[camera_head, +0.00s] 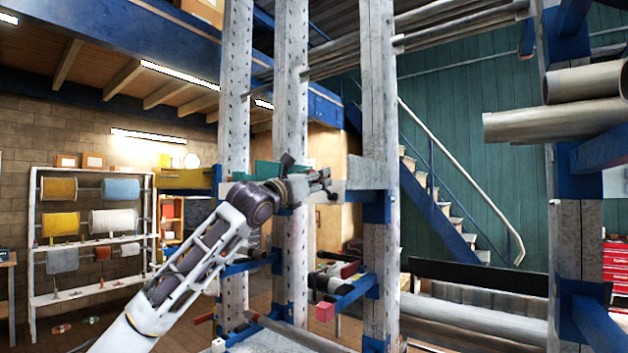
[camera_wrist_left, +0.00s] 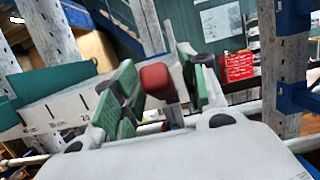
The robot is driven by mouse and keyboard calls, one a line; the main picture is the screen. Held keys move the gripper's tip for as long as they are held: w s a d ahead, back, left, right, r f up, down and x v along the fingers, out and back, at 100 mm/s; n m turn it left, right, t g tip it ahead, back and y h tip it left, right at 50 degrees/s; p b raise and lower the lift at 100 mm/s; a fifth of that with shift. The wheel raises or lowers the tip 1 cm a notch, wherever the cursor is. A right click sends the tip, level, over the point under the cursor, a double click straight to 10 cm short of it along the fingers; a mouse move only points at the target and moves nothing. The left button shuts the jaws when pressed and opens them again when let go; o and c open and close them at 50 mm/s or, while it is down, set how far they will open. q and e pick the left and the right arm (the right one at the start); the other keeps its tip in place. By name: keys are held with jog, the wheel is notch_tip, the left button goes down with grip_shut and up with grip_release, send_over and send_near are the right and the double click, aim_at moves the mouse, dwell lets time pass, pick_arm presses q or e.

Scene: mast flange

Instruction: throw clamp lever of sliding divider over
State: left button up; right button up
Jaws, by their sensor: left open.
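My left gripper (camera_head: 326,184) is open beside the rack's upright posts, at the height of a teal panel (camera_head: 262,170). In the left wrist view, its green-padded fingers (camera_wrist_left: 160,90) stand apart. A red, rounded knob (camera_wrist_left: 156,79) shows in the gap between them, which looks like the clamp lever's grip. I cannot tell whether either finger touches it. A white scale strip with black marks (camera_wrist_left: 52,112) runs to the left of the fingers, below the teal panel (camera_wrist_left: 55,80). The lever's base is hidden by the gripper. My right gripper is not in view.
Tall grey posts (camera_head: 292,90) stand close around my left arm. Blue rack arms (camera_head: 350,293) with red ends stick out below. Long pipes (camera_head: 460,17) lie on the rack at upper right. A spool rack (camera_head: 90,172) stands at left, and stairs (camera_head: 440,200) are behind.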

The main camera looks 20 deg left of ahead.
pick_arm(q)
jog(key=c, duration=0.7)
jog(key=shift+c, duration=0.2)
